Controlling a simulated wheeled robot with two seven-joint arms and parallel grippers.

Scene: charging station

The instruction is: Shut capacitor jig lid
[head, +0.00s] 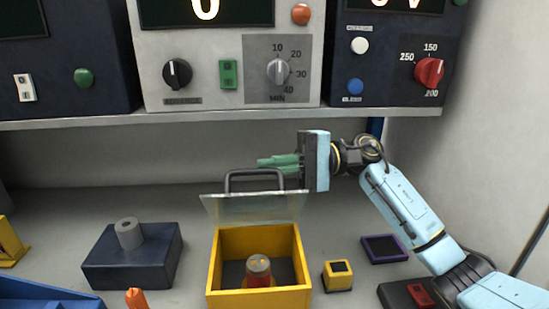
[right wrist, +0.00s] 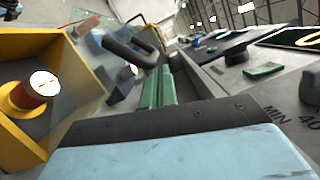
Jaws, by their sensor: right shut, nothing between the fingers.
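The capacitor jig is a yellow open-topped box (head: 301,262) at the front middle of the bench; it also shows in the right wrist view (right wrist: 72,60). Its clear lid (head: 255,210) stands open at the back edge, with a dark handle (head: 229,180) at its top. A reddish capacitor with a grey top (head: 259,271) stands inside the box. My right gripper (head: 262,162), with green fingers, is shut and empty. It is level with the top of the handle or just above it, pointing left. In the right wrist view the handle (right wrist: 128,52) appears close beside the fingers; contact is unclear.
A dark block with a grey cylinder (head: 132,262) stands left of the jig. A small yellow block (head: 338,276) and a purple-rimmed pad (head: 384,249) lie to the right. A shelf edge (head: 250,118) with instruments runs above my right gripper. A blue bin (head: 45,295) is front left.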

